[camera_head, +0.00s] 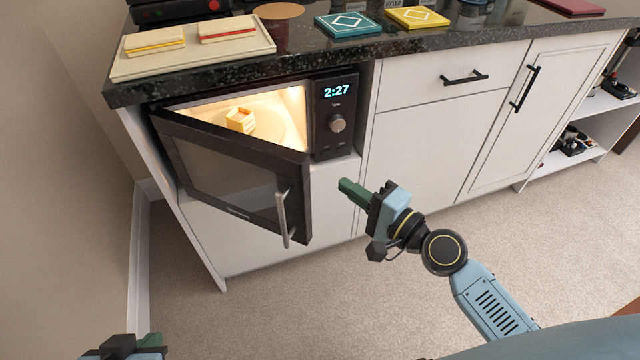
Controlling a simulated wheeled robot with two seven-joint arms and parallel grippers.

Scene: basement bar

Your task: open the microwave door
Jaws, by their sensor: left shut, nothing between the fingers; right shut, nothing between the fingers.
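The microwave (335,145) sits in a niche under the dark countertop. Its door (225,185) stands partly open, hinged at the left and swung out toward me. The silver handle (283,220) is on the door's free edge. The lit inside holds a small yellowish block-like item (240,121) on a round plate. My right gripper (344,186) is shut and empty, to the right of the door's free edge and apart from the handle. My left gripper (150,341) is shut at the bottom left edge, mostly cut off and far from the door.
White cabinets (430,135) with black handles are at the right. The carpet (250,310) in front is clear.

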